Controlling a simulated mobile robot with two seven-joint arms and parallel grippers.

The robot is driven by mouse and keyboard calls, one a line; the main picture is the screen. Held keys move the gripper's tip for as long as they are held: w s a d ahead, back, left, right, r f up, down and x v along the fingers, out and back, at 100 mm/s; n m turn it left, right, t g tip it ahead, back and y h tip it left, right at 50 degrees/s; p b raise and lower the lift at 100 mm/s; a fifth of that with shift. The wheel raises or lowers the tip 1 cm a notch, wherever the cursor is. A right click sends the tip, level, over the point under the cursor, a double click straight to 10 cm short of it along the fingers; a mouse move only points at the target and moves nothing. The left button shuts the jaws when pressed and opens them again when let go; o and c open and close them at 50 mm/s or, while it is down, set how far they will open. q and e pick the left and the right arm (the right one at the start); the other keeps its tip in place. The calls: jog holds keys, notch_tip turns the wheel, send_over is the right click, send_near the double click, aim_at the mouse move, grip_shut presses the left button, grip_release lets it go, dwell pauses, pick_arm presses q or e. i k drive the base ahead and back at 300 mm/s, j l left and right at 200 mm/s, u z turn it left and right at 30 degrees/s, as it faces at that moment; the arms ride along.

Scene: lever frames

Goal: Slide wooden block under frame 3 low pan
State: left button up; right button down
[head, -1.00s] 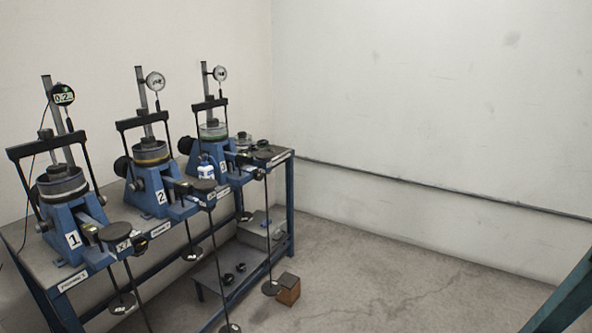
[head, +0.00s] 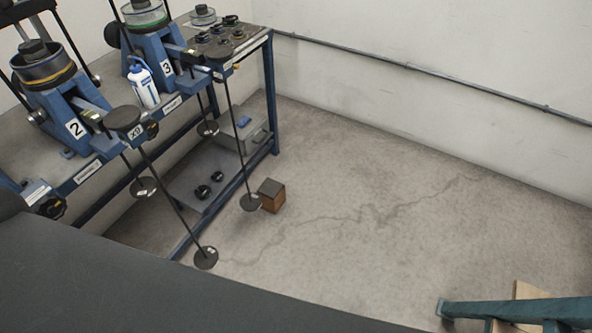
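The wooden block (head: 273,202) is a small brown cube with a dark top, standing on the floor at the foot of the bench. Frame 3 (head: 160,52) is the blue lever frame marked 3, at the upper left. A thin rod hangs from its lever and carries the low pan (head: 249,203), a dark round disc. In the picture the low pan overlaps the block's lower left edge; the block appears beside it, to the right. I cannot tell whether they touch or how high the pan hangs. Neither of my grippers shows.
Frame 2 (head: 52,85) stands to the left, with its own low pan (head: 206,257). A white bottle (head: 144,86) stands by frame 3. Black weights lie on the lower shelf (head: 190,183). Floor right of the block is clear. A teal beam (head: 510,309) crosses the lower right.

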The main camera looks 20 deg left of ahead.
aim_at(272, 192)
jog(key=i+z, duration=0.1)
jog(key=i, duration=0.85)
jog(key=i+z, duration=0.15)
jog(key=i, duration=0.75)
jog(key=i+j+z, duration=0.1)
jog(key=i, duration=0.85)
jog(key=i+u, duration=0.3)
jog(key=u, duration=3.65)
